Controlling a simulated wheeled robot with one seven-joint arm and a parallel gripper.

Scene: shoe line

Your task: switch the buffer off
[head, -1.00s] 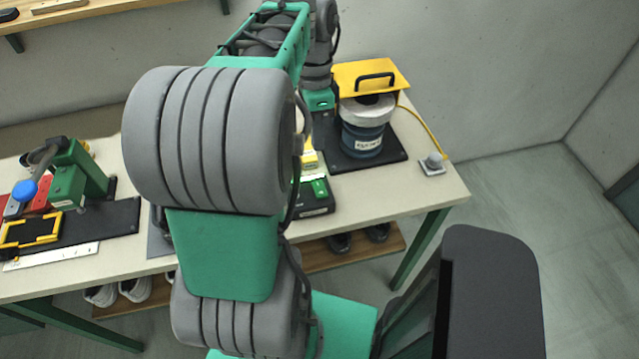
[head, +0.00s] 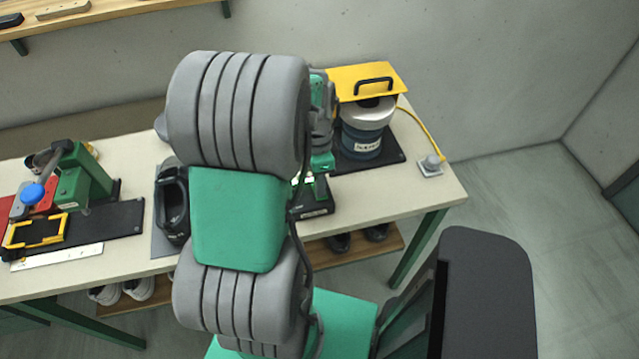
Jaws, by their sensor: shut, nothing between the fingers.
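The buffer is a blue and white drum (head: 364,135) under a yellow hood (head: 368,80) with a black handle, on a black base plate (head: 395,152) at the table's right end. A label on the drum is too blurred to read. A small black box (head: 318,211) with a green part on top stands in front of it to the left. My gripper (head: 319,174) is shut and empty, pointing down just above this box. Its fingertips are mostly hidden, and I cannot tell whether they touch the box.
A yellow cable (head: 423,135) runs from the buffer to a grey knobbed block (head: 430,166) near the table's right edge. A dark shoe (head: 173,205) stands on a grey mat left of my arm. A green press (head: 80,178) with a blue-knobbed lever stands at the left.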

